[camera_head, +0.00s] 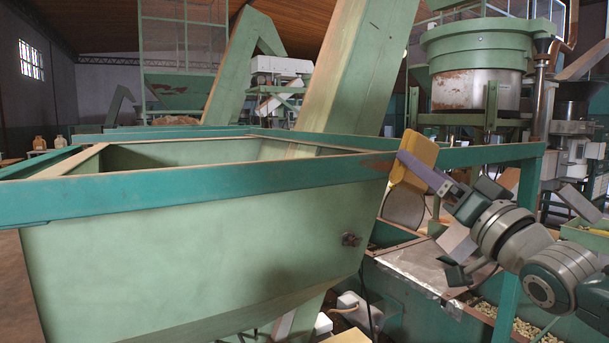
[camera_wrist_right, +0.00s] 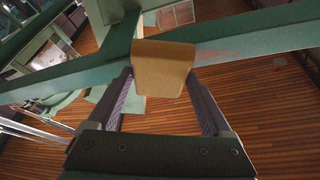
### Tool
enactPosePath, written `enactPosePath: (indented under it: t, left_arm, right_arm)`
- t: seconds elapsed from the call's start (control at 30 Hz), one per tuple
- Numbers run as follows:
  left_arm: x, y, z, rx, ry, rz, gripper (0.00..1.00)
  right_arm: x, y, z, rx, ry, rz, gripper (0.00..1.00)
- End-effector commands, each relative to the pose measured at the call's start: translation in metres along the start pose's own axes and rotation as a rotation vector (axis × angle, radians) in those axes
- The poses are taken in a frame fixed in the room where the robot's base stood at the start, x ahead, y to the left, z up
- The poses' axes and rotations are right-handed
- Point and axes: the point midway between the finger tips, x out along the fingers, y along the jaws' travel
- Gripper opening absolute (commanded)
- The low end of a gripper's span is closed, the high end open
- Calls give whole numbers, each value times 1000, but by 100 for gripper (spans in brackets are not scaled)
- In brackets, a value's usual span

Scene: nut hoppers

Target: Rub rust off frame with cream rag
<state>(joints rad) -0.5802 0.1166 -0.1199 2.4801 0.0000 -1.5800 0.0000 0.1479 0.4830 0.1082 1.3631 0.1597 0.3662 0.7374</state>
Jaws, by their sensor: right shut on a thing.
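The cream rag (camera_head: 415,158) looks like a thick yellowish pad in the head view. It shows tan in the wrist view (camera_wrist_right: 163,68). My right gripper (camera_head: 411,164) is shut on it, with one finger along each side in the wrist view (camera_wrist_right: 159,78). The green frame (camera_head: 220,184) is the hopper's top rim. A reddish rust patch (camera_head: 378,165) is on its front bar, just left of the rag; it also shows in the wrist view (camera_wrist_right: 217,55). The rag is at the bar beside the rust; I cannot tell whether it touches. My left gripper is out of view.
The big pale green hopper (camera_head: 190,260) fills the left and centre. A green post (camera_head: 506,305) stands close to my right arm. Troughs with nuts (camera_head: 525,328) lie below right. A sloping green chute (camera_head: 355,65) rises behind the frame.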

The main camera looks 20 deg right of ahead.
Motion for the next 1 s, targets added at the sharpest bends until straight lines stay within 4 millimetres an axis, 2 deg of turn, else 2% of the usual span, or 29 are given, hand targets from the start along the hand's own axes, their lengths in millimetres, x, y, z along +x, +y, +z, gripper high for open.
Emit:
enactPosePath:
  t: [0.13,0.4,0.8,1.0]
  left_arm:
    - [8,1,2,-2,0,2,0]
    - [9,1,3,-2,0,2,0]
    - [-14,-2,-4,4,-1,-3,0]
    - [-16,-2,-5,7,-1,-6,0]
  right_arm:
    - [1,12,-3,-1,1,-1,39]
    - [5,16,-5,1,1,0,39]
    - [-1,-16,4,3,0,-2,39]
    - [-3,-23,8,1,1,-2,39]
